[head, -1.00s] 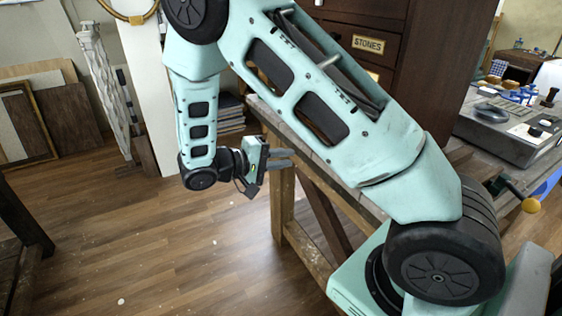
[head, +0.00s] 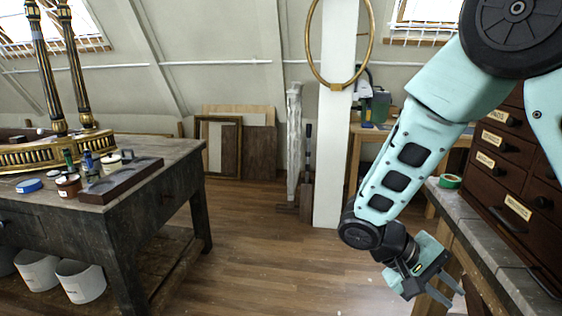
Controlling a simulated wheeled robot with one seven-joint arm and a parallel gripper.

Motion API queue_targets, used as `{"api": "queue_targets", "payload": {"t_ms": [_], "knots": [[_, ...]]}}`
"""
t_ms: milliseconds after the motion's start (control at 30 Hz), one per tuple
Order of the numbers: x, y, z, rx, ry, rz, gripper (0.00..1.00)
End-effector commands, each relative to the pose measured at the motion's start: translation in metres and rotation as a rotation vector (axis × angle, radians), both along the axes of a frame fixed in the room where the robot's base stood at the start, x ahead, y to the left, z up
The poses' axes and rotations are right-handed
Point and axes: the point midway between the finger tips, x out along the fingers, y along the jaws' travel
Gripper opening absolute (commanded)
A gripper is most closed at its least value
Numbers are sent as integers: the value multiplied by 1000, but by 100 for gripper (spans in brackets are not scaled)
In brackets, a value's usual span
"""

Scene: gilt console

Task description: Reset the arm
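My arm hangs down on the right side of the head view, bent at the elbow. My gripper (head: 447,294) is at its lower end, low in the lower right, beside the front edge of the grey workbench (head: 478,237). Its two grey fingers stand apart with nothing seen between them, so it is open and empty. The gripper is over the floor side of the bench and touches nothing that I can see.
A dark table (head: 160,152) at left bears a gilt console (head: 40,155), jars and a dark tray (head: 120,180). White buckets (head: 80,281) stand beneath it. A white post (head: 334,150) and a drawer cabinet (head: 515,160) stand ahead and right. Wooden floor (head: 260,255) between is clear.

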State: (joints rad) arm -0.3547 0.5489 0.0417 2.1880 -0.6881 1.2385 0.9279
Motion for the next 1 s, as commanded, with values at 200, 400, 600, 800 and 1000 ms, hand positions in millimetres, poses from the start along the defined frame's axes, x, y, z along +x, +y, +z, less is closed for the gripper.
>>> {"api": "queue_targets", "payload": {"t_ms": [200, 400, 600, 800, 1000], "knots": [[-66, 92, 21, 512, 62, 199, 18], [-116, 154, 42, 838, 29, 446, 18], [-139, 180, 53, 973, -24, 603, 18], [-143, 185, 54, 996, -33, 634, 18], [-143, 185, 54, 995, -32, 632, 18]]}}
